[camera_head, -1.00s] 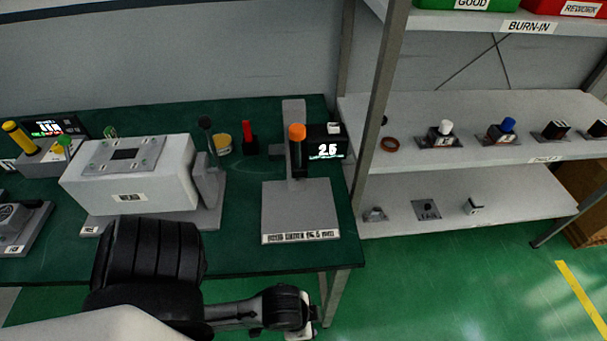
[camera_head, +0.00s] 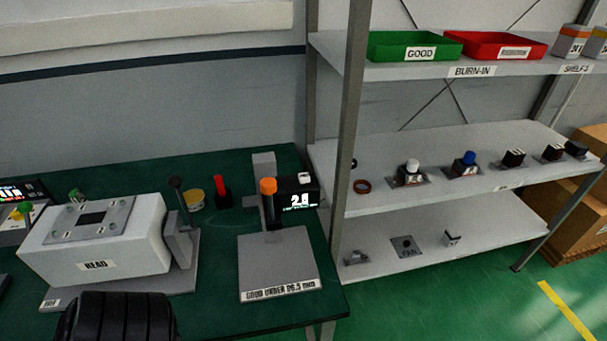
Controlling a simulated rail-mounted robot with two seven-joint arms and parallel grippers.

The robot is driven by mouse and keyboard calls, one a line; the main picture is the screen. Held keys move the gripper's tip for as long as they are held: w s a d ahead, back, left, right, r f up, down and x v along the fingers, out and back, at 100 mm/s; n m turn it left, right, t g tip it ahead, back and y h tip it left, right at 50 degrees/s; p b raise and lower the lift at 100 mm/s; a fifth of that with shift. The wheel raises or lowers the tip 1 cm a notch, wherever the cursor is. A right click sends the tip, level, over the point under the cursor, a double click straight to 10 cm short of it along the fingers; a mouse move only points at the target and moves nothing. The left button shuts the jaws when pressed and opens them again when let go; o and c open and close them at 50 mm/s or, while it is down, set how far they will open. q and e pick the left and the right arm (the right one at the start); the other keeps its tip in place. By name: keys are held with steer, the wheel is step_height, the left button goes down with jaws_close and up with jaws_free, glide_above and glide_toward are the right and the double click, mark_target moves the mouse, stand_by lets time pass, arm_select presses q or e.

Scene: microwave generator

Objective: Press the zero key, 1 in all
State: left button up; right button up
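A gauge stand (camera_head: 280,258) with a flat grey plate stands on the green bench. Its plate carries a label that appears to read "GOOD UNDER" and a blurred size. An orange knob (camera_head: 268,186) tops its spindle. A black display box (camera_head: 299,200) beside the post shows blurred digits, perhaps 2.8. A small white key (camera_head: 305,177) sits on top of the box; I cannot read a mark on it, and it looks like the zero key. Neither of my grippers is in view. Only a black ribbed part of my arm shows at the bottom left.
A grey block labelled HEAD (camera_head: 95,240) stands left of the gauge. A yellow pot (camera_head: 194,199) and a red-handled tool (camera_head: 221,190) stand behind. A shelf post (camera_head: 350,130) rises right of the gauge. The shelves hold a green tray (camera_head: 415,46), a red tray (camera_head: 500,46) and small parts.

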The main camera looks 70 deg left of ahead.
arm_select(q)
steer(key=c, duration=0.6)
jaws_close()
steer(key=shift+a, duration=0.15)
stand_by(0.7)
